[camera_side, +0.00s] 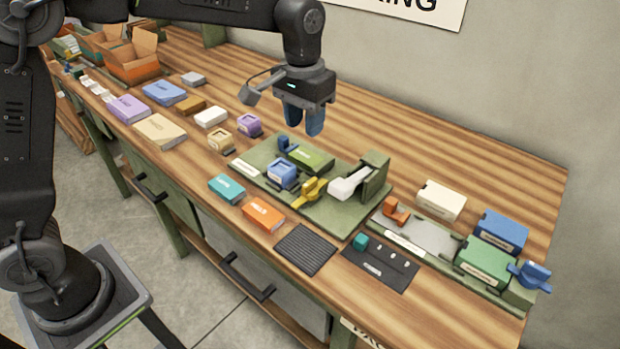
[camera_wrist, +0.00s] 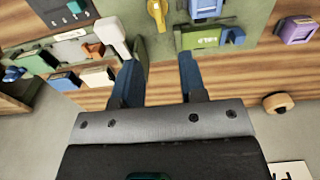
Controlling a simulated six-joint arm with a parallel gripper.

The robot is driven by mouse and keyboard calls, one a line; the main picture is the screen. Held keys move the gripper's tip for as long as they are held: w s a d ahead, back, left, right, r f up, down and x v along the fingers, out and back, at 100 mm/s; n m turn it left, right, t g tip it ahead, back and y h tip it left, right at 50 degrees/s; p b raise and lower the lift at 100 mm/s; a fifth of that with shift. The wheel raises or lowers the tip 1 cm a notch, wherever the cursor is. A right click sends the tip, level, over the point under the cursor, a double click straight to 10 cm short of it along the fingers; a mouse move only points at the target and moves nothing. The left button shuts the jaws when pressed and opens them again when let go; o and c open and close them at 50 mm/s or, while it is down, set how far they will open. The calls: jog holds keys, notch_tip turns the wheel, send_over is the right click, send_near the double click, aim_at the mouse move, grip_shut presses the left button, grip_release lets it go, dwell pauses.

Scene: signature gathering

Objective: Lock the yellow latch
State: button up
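The yellow latch (camera_side: 312,190) sits near the front middle of a green board (camera_side: 340,212) on the wooden bench. It also shows at the top edge of the wrist view (camera_wrist: 157,12). Beside it on the board are a white lever (camera_side: 350,184) to the right and a blue block (camera_side: 282,172) to the left. A green labelled block (camera_side: 308,157) lies behind it. My gripper (camera_side: 303,122) hangs above the rear of the board, apart from the latch. In the wrist view its two blue fingers (camera_wrist: 158,72) are spread with nothing between them.
An upright green block (camera_side: 374,176) stands at the board's right end. Orange (camera_side: 263,215) and teal (camera_side: 226,188) boxes lie at its front. A ridged black pad (camera_side: 305,249) and a second fixture with an orange lever (camera_side: 396,210) are to the right.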

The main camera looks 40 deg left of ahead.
aim_at(310, 182)
jog(key=f, duration=1)
jog(key=w+f, duration=0.1)
jog(key=f, duration=0.3)
jog(key=shift+d+f, duration=0.3)
jog(key=shift+f, duration=0.1)
jog(key=shift+c, duration=0.4)
grip_shut()
